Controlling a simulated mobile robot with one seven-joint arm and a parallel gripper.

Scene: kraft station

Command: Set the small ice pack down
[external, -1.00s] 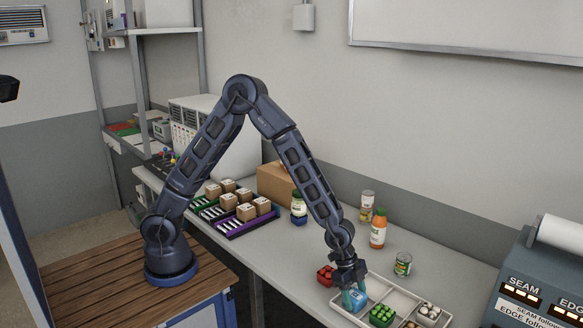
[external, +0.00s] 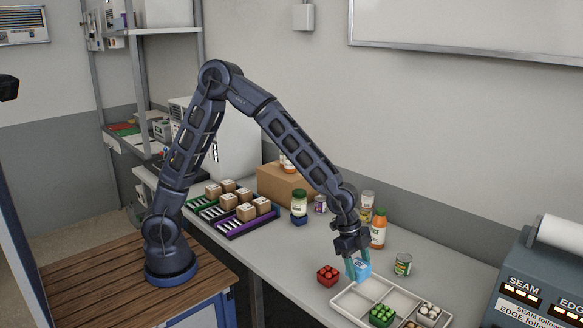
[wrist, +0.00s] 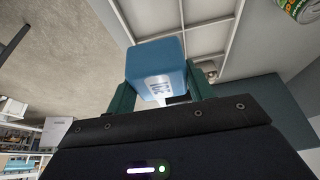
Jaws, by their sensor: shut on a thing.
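The small ice pack (external: 361,267) is a blue block with a pale label. My gripper (external: 357,268) is shut on it and holds it above the back left part of the white divided tray (external: 345,303). In the wrist view the ice pack (wrist: 157,66) sits between the two green fingers of my gripper (wrist: 158,88), its label facing the camera. The tray's dividers (wrist: 213,20) show beyond it. The ice pack's underside is hidden in the external view.
The tray holds green items (external: 382,315) and white round items (external: 429,311). A red block (external: 327,276) lies left of the tray. Several small boxes (external: 246,212) fill trays at left.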

